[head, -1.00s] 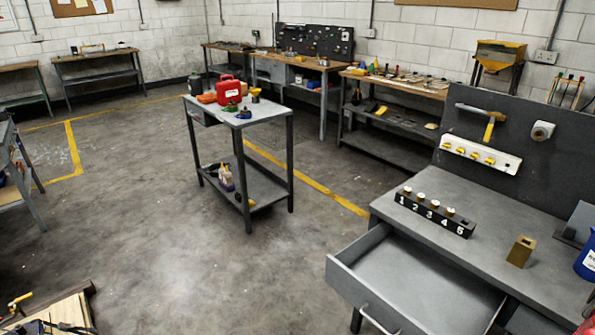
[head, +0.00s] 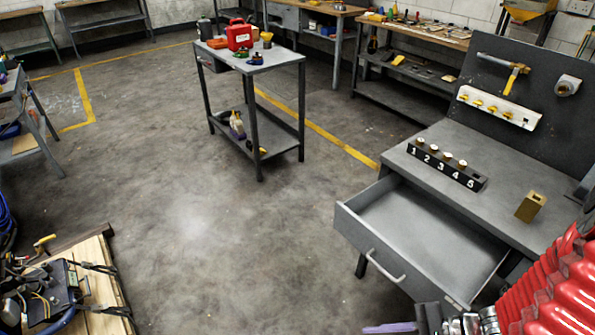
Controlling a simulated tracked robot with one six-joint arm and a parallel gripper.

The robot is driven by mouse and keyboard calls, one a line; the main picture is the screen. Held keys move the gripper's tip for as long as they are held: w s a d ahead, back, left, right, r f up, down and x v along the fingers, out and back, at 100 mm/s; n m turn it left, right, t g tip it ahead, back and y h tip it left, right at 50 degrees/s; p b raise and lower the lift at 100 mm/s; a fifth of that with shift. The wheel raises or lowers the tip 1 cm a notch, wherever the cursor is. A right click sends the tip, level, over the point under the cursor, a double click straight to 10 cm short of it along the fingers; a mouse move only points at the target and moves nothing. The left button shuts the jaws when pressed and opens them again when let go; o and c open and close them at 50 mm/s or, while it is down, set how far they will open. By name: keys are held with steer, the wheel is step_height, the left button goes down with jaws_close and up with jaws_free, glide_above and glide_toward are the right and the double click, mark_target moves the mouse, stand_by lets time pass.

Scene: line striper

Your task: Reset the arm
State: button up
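I cannot make out my gripper in the head view.
A grey metal cart (head: 268,62) with a red case (head: 239,36) stands mid-floor. A wooden pallet (head: 90,268) with wired gear lies bottom left. The floor between is clear.

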steer(key=w+d+r+n+g+h, duration=0.1)
steer(key=d+r+n+h, duration=0.1)
steer(key=r+n+h, duration=0.5)
steer(key=w+d+r+n+h, duration=0.1)
steer(key=d+r+n+h, duration=0.25)
steer(key=r, duration=0.45)
steer(key=a+r+n+t+h, duration=0.1)
steer(key=a+r+n+t, duration=0.3)
steer(key=a+r, duration=0.4)
step_height(320, 180, up, 3)
steer(key=shift+w+f, duration=0.1)
steer(key=shift+w, duration=0.25)
steer(key=shift+d, duration=0.2)
stand_by(1.2)
